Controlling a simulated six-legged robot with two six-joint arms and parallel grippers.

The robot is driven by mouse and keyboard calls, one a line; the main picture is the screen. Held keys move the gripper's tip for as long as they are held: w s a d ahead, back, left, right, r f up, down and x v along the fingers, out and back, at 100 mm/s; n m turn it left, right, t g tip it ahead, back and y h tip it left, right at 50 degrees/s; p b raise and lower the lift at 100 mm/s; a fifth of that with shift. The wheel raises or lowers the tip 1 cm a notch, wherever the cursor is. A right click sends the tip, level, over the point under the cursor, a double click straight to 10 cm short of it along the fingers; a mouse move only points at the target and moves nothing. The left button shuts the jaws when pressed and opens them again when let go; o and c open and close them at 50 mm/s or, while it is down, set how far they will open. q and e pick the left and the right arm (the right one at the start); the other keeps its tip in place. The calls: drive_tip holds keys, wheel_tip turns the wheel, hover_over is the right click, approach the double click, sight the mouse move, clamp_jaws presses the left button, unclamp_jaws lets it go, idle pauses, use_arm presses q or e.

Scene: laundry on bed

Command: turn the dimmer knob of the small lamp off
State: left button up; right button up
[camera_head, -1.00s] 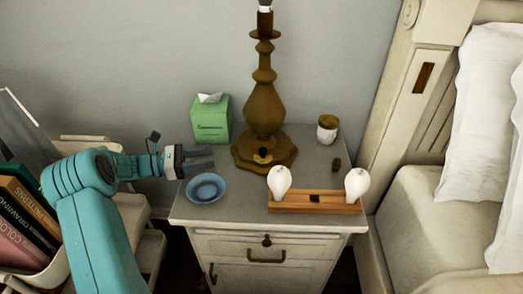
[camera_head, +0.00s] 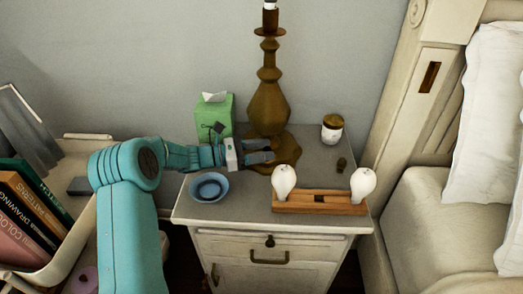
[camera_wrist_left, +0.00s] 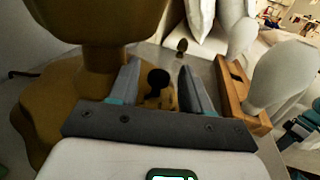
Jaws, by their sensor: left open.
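The brown lamp (camera_head: 268,105) stands on the nightstand, with a turned column and a wavy-edged base (camera_head: 287,152). In the left wrist view, its dark round knob (camera_wrist_left: 158,78) stands up from the brown base between my finger tips. My left gripper (camera_head: 272,152) is open at the front of the lamp base, and its fingers cover the knob in the head view. In the left wrist view, the gripper (camera_wrist_left: 162,82) has a finger on each side of the knob, with gaps visible. Contact cannot be told. My right gripper is not in view.
A wooden holder (camera_head: 320,206) with two white bulbs stands at the front right of the nightstand (camera_head: 240,214). A blue dish (camera_head: 209,187) lies below my left wrist. A green tissue box (camera_head: 222,112), a small jar (camera_head: 332,129) and a small dark piece (camera_head: 341,164) are nearby.

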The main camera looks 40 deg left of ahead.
use_arm(q)
clamp_jaws()
